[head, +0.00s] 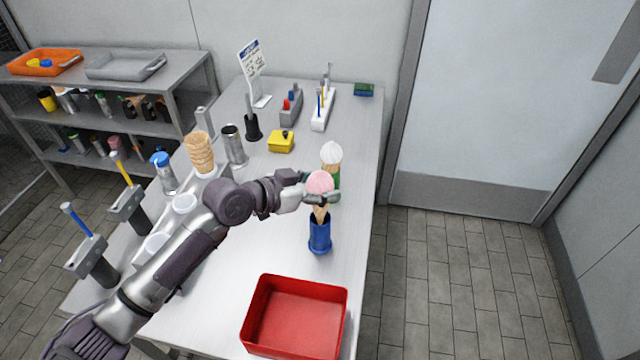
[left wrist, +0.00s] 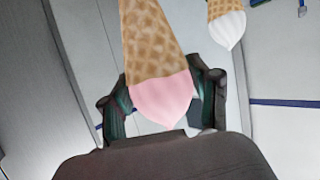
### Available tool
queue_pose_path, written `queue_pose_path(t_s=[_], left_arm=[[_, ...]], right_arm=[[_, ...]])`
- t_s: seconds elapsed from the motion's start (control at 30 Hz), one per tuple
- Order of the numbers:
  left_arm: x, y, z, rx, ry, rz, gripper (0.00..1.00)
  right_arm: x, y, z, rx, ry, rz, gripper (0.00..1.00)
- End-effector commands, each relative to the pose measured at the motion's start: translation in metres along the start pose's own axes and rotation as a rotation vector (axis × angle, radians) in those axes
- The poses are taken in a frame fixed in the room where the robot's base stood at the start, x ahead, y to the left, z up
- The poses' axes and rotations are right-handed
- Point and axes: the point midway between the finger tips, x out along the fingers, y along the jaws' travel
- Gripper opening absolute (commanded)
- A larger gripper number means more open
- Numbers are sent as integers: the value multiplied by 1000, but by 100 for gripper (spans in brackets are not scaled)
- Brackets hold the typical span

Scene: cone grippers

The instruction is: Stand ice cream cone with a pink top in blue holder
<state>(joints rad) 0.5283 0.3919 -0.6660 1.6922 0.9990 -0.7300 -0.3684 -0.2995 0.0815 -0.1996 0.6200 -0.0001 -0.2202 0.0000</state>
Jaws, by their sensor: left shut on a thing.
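The ice cream cone with a pink top (head: 320,182) is upright in the head view, its waffle part (head: 320,214) pointing down at the mouth of the blue holder (head: 320,240). I cannot tell how far the tip is inside. My left gripper (head: 322,198) is shut on this cone, near its pink top. The left wrist view shows the pink top (left wrist: 163,100) between the two fingers (left wrist: 163,105), with the waffle part (left wrist: 152,40) running out of the picture at the top. My right gripper is not in view.
A red bin (head: 295,345) is at the front. A yellow box (head: 281,142) and stacked cones (head: 200,152) are farther back.

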Motion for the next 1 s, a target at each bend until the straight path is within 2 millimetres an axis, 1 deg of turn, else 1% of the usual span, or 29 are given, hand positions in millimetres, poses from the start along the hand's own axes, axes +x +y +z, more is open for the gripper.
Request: queue_pose_path(t_s=[0.73, 1.0], left_arm=[[1, 0, 2, 1, 1, 0, 44], [3, 0, 8, 0, 1, 0, 44]], right_arm=[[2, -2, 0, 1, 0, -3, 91], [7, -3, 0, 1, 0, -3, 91]])
